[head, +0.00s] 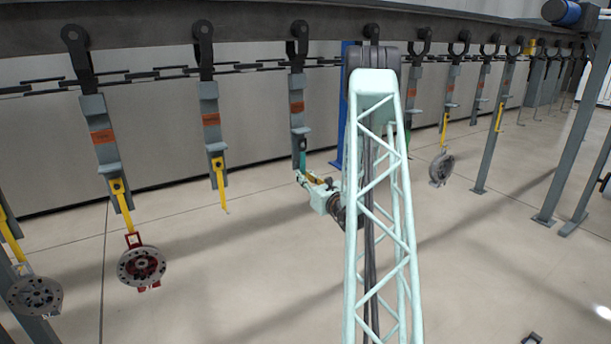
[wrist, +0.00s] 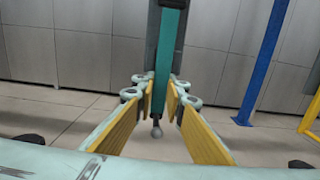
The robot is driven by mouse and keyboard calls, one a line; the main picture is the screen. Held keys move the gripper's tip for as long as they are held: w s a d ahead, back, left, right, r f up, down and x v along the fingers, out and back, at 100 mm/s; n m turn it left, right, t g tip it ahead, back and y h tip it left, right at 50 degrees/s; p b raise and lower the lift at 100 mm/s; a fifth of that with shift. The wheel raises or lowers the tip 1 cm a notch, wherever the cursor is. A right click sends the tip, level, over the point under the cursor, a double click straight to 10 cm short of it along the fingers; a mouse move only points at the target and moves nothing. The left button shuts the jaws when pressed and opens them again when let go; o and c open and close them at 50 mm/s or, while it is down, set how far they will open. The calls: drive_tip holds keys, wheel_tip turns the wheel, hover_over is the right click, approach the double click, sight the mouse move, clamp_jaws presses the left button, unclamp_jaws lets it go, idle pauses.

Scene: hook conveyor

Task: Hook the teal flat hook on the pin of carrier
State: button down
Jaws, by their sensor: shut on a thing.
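The teal flat hook (wrist: 168,60) stands upright between my finger pads in the wrist view, its lower end reaching a small grey ball. It also shows in the head view (head: 302,156) as a short teal strip at the foot of a grey carrier (head: 297,117) with an orange label. My gripper (wrist: 162,100) is shut on the hook, with yellow pads on both sides of it. In the head view my gripper (head: 306,178) is just below this carrier. The hook's top overlaps the carrier (wrist: 183,30); I cannot tell whether it sits on the pin, which is not distinct.
Other carriers hang in a row from the overhead rail (head: 250,18). The neighbouring carrier on the left (head: 211,130) bears a yellow hook (head: 219,180). A red-and-grey disc (head: 142,266) hangs farther left. A blue post (head: 346,110) stands behind my arm. The floor below is mostly clear.

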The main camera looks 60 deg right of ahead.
drive_tip(key=shift+w+a+f, duration=0.15)
drive_tip(key=shift+w+f, duration=0.15)
drive_tip(key=shift+w, duration=0.2)
drive_tip(key=shift+w+f, duration=0.7)
drive_tip(key=shift+w, duration=0.3)
drive_tip(key=c, duration=3.1)
unclamp_jaws()
drive_tip(key=shift+a+r, duration=0.15)
drive_tip(key=shift+r, duration=0.05)
drive_tip(key=shift+o, duration=1.4)
drive_tip(key=shift+s+r, duration=0.25)
drive_tip(key=shift+s, duration=0.15)
drive_tip(key=shift+o, duration=1.4)
drive_tip(key=shift+w+d+f, duration=0.15)
drive_tip(key=shift+d+f, duration=0.05)
drive_tip(key=shift+d, duration=0.05)
drive_tip(key=v, duration=1.2)
drive_tip(key=shift+s+r, duration=0.25)
drive_tip(key=shift+s, duration=0.05)
